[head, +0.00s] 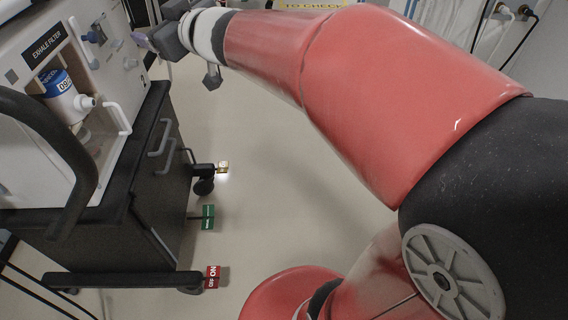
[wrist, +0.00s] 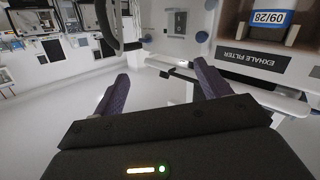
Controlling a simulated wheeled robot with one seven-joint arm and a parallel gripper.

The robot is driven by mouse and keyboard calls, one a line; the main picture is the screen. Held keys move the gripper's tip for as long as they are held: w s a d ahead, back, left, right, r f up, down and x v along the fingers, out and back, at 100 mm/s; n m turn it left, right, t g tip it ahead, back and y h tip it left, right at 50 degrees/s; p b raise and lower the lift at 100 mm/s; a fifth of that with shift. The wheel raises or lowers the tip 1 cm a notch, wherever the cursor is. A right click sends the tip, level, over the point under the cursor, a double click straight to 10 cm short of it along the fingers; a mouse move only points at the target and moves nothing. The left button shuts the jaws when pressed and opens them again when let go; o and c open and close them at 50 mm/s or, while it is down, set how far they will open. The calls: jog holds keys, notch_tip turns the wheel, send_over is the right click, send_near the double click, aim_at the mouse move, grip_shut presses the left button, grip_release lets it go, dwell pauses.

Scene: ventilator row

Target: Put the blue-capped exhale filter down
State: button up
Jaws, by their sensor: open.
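The blue-capped exhale filter (head: 62,98) sits in a recess in the ventilator's front panel, below the black EXHALE FILTER label (head: 50,44). It has a white body, a blue cap and a white side port. In the wrist view, a blue and white date label (wrist: 266,17) shows upside down at the top right, in what looks like the same recess. My gripper (head: 147,42) is up and to the right of the filter, clear of it. In the wrist view, its two purple-grey fingers (wrist: 163,84) are apart with nothing between them.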

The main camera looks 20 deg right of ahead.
jog(key=s+d+f+m+g+h, duration=0.1)
jog(key=s+d+f+m+h, duration=0.35)
jog(key=s+d, duration=0.2)
jog(key=s+d+f+m+g+h, duration=0.2)
jog(key=s+d+f+m+h, duration=0.1)
jog(key=s+d+h, duration=0.3)
jog(key=s+f+g+y, duration=0.3)
jog(key=s+f+g, duration=0.3)
jog(key=s+f, duration=0.5)
jog(key=s, duration=0.3)
jog(key=shift+s, duration=0.1)
